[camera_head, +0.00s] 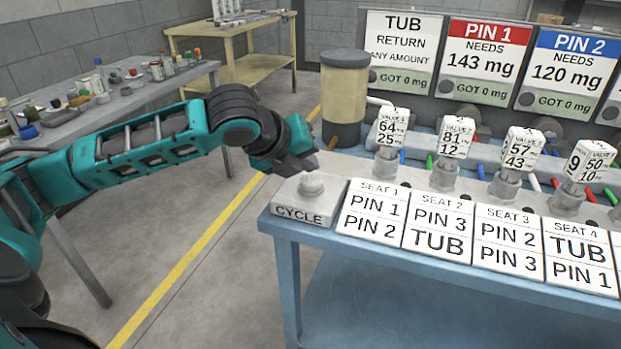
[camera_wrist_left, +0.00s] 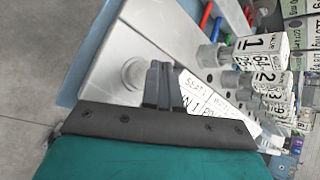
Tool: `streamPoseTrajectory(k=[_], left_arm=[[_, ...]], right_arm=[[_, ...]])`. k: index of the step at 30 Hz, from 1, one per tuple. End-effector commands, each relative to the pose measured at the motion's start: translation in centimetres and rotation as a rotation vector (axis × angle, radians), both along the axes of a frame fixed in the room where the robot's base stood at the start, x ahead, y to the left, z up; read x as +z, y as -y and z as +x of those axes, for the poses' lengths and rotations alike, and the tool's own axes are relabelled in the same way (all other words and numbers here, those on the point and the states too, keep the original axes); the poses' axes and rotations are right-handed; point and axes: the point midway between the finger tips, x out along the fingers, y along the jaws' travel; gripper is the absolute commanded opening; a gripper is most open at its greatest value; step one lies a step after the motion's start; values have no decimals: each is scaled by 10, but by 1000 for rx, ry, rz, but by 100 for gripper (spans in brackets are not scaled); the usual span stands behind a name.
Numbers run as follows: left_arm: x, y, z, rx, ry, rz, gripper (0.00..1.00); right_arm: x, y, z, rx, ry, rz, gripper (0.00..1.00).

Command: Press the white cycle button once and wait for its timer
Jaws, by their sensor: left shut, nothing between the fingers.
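The white cycle button (camera_head: 311,185) is a pale round knob on a grey box marked CYCLE (camera_head: 303,213), at the near left corner of the bench. It also shows in the left wrist view (camera_wrist_left: 134,73). My left gripper (camera_head: 312,160) is shut and empty. It is close behind and above the button in the head view, and its fingers (camera_wrist_left: 165,85) show beside the button in the wrist view. I cannot tell the exact gap, but no contact is visible. My right gripper is not in view. No timer display can be made out.
Several valves with white number blocks (camera_head: 391,127) stand behind the seat cards (camera_head: 370,210) on the blue bench. A tan cylinder (camera_head: 345,90) stands at its back left. Signs for TUB (camera_head: 402,40), PIN 1 and PIN 2 read GOT 0 mg. A cluttered table (camera_head: 120,95) is at left.

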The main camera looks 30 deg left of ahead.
Motion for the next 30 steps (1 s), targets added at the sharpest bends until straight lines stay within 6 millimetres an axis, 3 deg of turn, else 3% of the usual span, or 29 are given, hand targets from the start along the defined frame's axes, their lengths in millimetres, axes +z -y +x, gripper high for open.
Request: streamPoseTrajectory(k=[30], left_arm=[[-13,0,0,0,0,0,0]], right_arm=[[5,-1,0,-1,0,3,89]])
